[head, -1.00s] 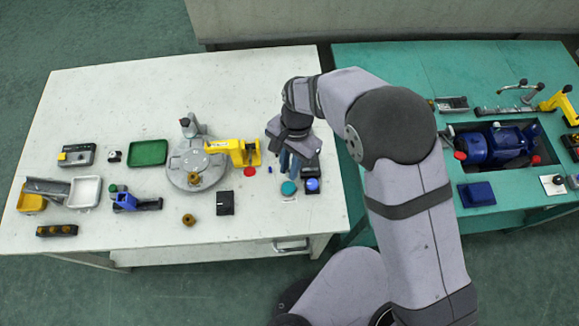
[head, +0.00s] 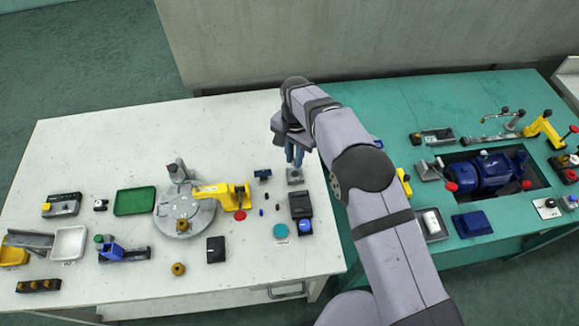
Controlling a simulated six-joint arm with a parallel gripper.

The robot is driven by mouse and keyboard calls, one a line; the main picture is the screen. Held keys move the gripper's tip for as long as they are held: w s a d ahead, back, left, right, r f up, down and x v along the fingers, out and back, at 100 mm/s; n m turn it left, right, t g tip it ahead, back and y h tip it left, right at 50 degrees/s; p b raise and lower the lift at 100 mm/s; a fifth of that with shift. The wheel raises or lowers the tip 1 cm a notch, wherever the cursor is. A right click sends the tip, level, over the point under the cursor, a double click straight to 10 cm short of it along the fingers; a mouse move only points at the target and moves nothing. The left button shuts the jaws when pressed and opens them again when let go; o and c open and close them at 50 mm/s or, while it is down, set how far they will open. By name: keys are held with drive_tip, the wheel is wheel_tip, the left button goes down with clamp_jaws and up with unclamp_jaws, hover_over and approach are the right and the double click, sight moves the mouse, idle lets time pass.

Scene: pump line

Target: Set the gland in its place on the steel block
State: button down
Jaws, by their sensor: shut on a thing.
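My gripper (head: 294,158) points down near the right side of the white table, its blue-grey fingers shut. The small piece between the fingertips, taken to be the gland, is too small and covered to make out. A small grey steel block (head: 294,177) sits on the white table directly below the fingertips. A slight gap or contact between the held piece and the block cannot be told apart.
A dark blue-grey fixture (head: 262,175) stands just left of the block. A black device (head: 301,204) stands in front. A yellow clamp (head: 222,195) reaches over a round grey plate (head: 183,213). A brass part (head: 179,269) lies near the front. The green table (head: 440,100) adjoins on the right.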

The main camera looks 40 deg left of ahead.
drive_tip(key=shift+w, duration=0.2)
drive_tip(key=shift+f, duration=0.1)
drive_tip(key=shift+f+b, duration=0.85)
drive_tip(key=shift+f, duration=0.65)
drive_tip(key=shift+f+b, duration=0.65)
drive_tip(key=shift+f, duration=0.2)
drive_tip(key=shift+f+b, duration=0.25)
drive_tip(key=shift+b, duration=0.25)
idle(1.2)
drive_tip(key=shift+a, duration=0.1)
drive_tip(key=c, duration=1.6)
unclamp_jaws()
drive_tip(key=shift+r, duration=0.1)
